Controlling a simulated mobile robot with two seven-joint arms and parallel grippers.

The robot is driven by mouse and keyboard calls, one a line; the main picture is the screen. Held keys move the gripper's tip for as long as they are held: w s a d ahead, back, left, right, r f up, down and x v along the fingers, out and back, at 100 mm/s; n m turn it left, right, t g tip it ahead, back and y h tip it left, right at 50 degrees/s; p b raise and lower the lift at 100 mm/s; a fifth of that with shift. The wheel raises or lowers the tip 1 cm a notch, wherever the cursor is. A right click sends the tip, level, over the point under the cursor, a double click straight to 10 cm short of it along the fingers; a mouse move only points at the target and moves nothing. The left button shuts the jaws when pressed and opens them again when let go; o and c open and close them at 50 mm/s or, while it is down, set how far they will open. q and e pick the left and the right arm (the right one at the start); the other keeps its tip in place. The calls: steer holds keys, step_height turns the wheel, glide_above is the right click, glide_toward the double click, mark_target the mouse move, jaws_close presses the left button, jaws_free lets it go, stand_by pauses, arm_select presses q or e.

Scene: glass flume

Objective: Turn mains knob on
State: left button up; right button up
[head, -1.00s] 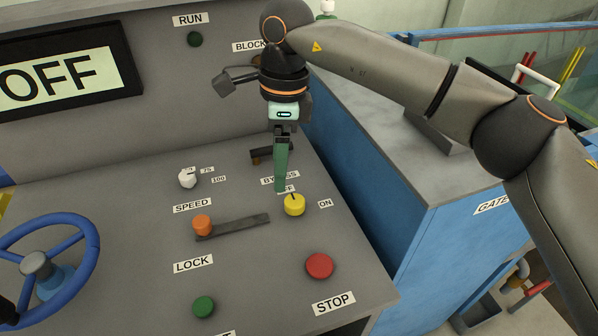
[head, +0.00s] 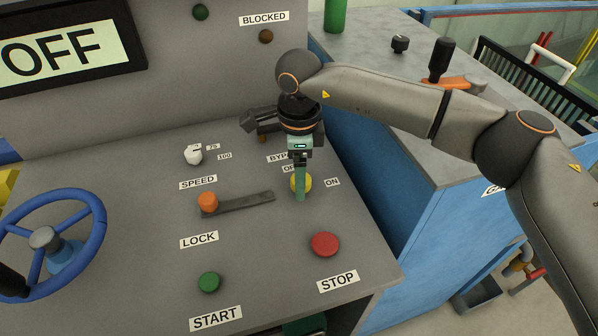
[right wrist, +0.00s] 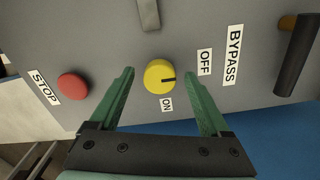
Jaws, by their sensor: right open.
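A round yellow knob (head: 303,183) stands on the sloped grey panel, with OFF and ON labels beside it and a BYPASS label behind. No label reading "mains" is legible. In the right wrist view the yellow knob (right wrist: 157,76) has a dark pointer line aimed right, roughly toward the OFF label (right wrist: 204,62). My right gripper (head: 300,194) points down over it and partly hides it in the head view. Its open green fingers (right wrist: 160,78) lie on either side of the knob in the wrist view, with no visible contact. My left gripper is not in view.
The red STOP button (head: 325,244) is close in front of the knob. A slotted orange lever (head: 208,202), white speed knob (head: 194,154), green START button (head: 209,282) and blue handwheel (head: 92,232) lie left. A black knob (head: 400,44) is on the back cabinet. The display (head: 65,55) reads OFF.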

steer(key=shift+f, duration=0.2)
steer(key=shift+c, duration=0.2)
jaws_close()
stand_by(0.4)
